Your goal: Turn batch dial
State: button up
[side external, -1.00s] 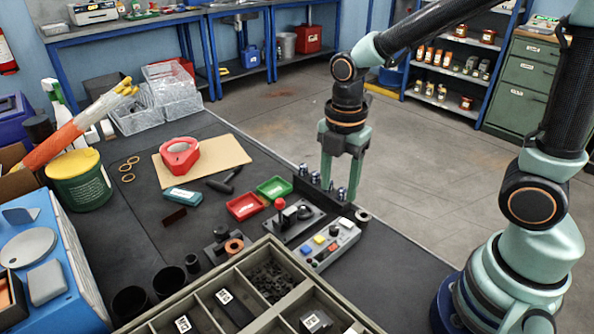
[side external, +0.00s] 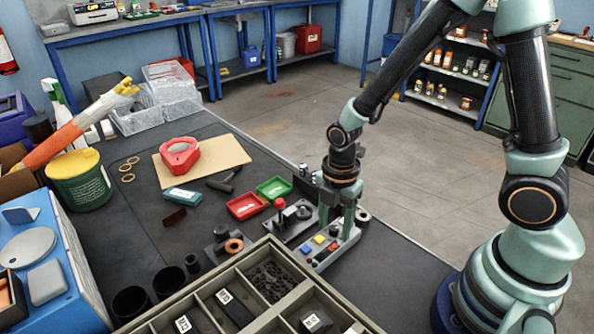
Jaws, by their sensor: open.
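The grey control box (side external: 322,257) lies near the table's right edge, with yellow, blue and red buttons on its top. A small dark knob (side external: 334,230), which looks like the batch dial, is at the box's far end. My gripper (side external: 335,230) points down over that end of the box, open, with its two fingers apart on either side of the knob. I cannot tell whether the fingers touch the knob; the gripper and fingers partly hide that end of the box.
A black plate with a red-knobbed lever (side external: 280,205) stands close to the left of my gripper. Red (side external: 246,206) and green (side external: 274,188) trays lie behind it. A compartmented tray (side external: 205,300) is in front. A metal ring (side external: 362,216) sits just right of the box.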

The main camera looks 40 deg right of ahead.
grip_shut()
jog(key=shift+m, duration=0.3)
jog(key=m, duration=1.1)
jog(key=shift+m, duration=0.3)
jog(key=m, duration=1.1)
jog(key=shift+m, duration=0.4)
